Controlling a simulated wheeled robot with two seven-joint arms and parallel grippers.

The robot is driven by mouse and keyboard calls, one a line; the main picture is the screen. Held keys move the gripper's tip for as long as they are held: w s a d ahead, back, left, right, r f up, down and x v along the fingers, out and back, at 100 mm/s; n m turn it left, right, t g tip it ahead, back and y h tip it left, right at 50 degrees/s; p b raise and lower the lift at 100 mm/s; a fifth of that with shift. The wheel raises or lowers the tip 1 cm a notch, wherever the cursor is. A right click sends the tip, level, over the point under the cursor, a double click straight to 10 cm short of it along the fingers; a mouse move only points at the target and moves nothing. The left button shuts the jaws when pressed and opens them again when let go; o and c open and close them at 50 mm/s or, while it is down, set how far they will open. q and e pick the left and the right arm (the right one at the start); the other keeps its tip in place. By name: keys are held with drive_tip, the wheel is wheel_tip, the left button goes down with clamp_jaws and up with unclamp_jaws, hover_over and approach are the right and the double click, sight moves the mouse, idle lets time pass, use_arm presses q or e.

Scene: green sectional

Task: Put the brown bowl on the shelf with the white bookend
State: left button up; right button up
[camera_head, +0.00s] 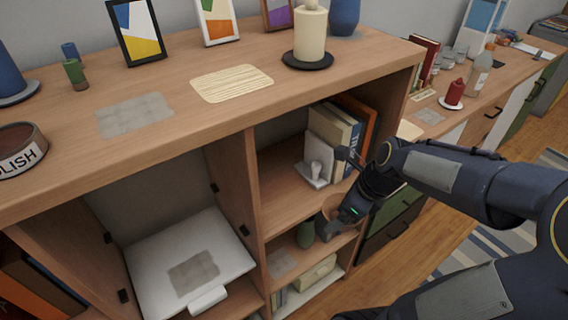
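The brown bowl (331,205) is partly hidden by my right gripper (333,229), at the front of the right-hand compartments and close to the board under the books. My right gripper's fingers are at the bowl's near side. I cannot tell whether they are closed on its rim, or whether the bowl rests on the board. The white bookend (317,174) stands in the upper right compartment, against several upright books (335,135). My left gripper is not in view.
The upper right compartment's board (281,195) is bare left of the bookend. A candle (310,35) and picture frames stand on the cabinet top.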

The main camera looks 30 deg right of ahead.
drive_tip(key=w+a, duration=0.2)
drive_tip(key=w, duration=0.3)
drive_tip(key=w+a, duration=0.3)
drive_tip(key=w, duration=0.2)
drive_tip(key=w+a, duration=0.3)
drive_tip(key=w, duration=0.2)
drive_tip(key=shift+w, duration=0.3)
drive_tip(key=shift+f, duration=1.75)
drive_tip(key=shift+f, duration=0.15)
drive_tip(key=o, duration=0.8)
